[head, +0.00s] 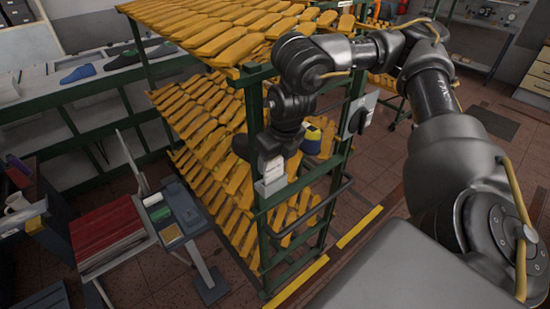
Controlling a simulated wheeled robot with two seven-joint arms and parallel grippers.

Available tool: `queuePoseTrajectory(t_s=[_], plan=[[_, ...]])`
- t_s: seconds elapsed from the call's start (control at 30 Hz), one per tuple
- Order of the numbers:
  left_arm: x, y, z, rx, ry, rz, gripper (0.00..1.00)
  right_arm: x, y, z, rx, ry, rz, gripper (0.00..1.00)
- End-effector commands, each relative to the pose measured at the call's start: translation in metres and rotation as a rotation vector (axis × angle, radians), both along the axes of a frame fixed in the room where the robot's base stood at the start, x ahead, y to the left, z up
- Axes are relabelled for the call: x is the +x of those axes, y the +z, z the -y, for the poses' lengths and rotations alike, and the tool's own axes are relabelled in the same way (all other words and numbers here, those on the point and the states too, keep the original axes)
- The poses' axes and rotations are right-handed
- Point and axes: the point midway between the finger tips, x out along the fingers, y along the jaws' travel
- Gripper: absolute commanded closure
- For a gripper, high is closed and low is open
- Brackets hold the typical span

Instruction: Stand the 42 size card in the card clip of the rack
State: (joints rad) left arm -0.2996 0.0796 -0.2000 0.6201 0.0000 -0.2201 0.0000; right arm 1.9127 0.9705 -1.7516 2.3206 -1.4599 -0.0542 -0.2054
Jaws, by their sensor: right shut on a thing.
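My right gripper (270,160) reaches down at the front corner post of the green rack (257,215). It is shut on a small white card (273,170), which is upright below the dark fingers. The print on the card is too small to read. A pale grey clip (269,188) shows on the post just under the card. I cannot tell whether the card's lower edge is inside the clip or just above it. The fingers hide the card's upper part. My left gripper is not in view.
Rows of yellow shoe lasts (210,125) fill the rack's shelves. A dark and yellow object (312,138) is close right of my gripper. A white panel (363,113) hangs on the rack's side. A grey stand (180,215) and red stack (105,230) stand left.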

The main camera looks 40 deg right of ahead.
Motion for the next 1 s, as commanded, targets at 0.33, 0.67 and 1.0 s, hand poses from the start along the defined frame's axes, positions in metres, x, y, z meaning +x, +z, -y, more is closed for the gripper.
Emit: queuePoseTrajectory(t_s=[0.33, 0.67, 1.0], plan=[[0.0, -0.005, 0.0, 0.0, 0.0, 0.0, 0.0, 0.0, -0.008, 0.0, 0.001, 0.001, 0.001, 0.67], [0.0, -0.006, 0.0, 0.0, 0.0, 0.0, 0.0, 0.0, -0.012, -0.001, 0.001, 0.001, 0.001, 0.67], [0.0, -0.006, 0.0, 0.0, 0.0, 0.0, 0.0, 0.0, -0.012, -0.001, 0.001, 0.001, 0.001, 0.19]])
